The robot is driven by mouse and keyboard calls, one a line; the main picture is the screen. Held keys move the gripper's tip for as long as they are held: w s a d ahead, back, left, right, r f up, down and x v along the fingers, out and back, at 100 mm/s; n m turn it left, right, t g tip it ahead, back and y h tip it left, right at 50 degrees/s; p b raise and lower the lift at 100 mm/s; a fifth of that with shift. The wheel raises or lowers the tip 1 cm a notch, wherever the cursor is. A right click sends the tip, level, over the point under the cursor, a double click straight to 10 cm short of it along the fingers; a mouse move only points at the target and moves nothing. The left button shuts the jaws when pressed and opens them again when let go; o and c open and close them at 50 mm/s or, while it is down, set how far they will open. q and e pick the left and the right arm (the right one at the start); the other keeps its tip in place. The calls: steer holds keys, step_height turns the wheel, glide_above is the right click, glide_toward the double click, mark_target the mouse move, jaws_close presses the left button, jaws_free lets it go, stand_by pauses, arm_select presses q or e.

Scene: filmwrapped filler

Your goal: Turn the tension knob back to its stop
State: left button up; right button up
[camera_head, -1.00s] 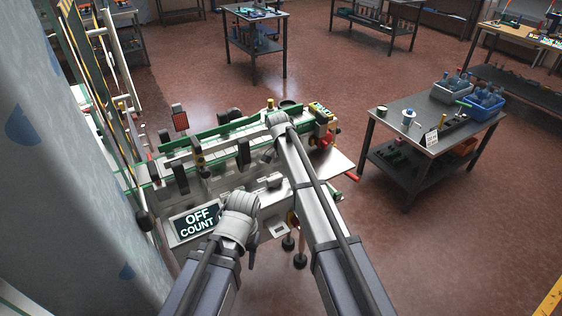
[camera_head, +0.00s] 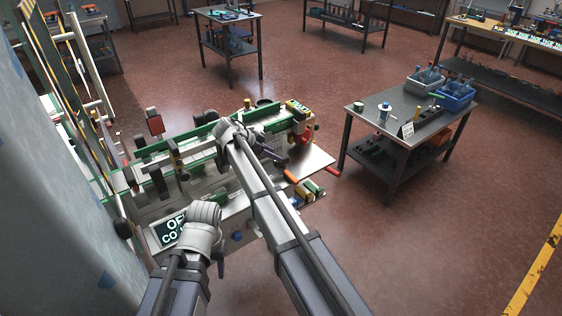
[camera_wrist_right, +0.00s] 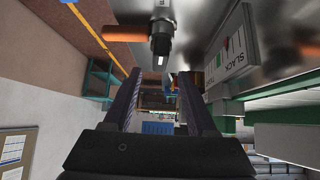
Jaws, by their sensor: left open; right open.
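In the right wrist view, a metallic post with a dark square-ended tip (camera_wrist_right: 161,42) and an orange bar (camera_wrist_right: 124,33) at its left stands beyond my fingers. It appears to be the tension knob, though I cannot be sure. A plate marked SLACK (camera_wrist_right: 228,55) is right of it. My right gripper (camera_wrist_right: 160,90) is open and empty, its fingers apart just short of the post. In the head view my right gripper (camera_head: 273,157) is over the machine's right part, near an orange handle (camera_head: 291,175). My left gripper (camera_head: 221,262) is low at the machine's front, partly hidden by its wrist.
The machine has green rails (camera_head: 180,140) and a display (camera_head: 171,230) half covered by my left wrist.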

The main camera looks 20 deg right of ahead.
mark_target(286, 159)
steer(key=b+x, duration=0.3)
steer(key=x, duration=0.2)
steer(key=shift+w+d+f, duration=0.1)
steer(key=shift+d+f, duration=0.15)
jaws_close()
stand_by(0.4)
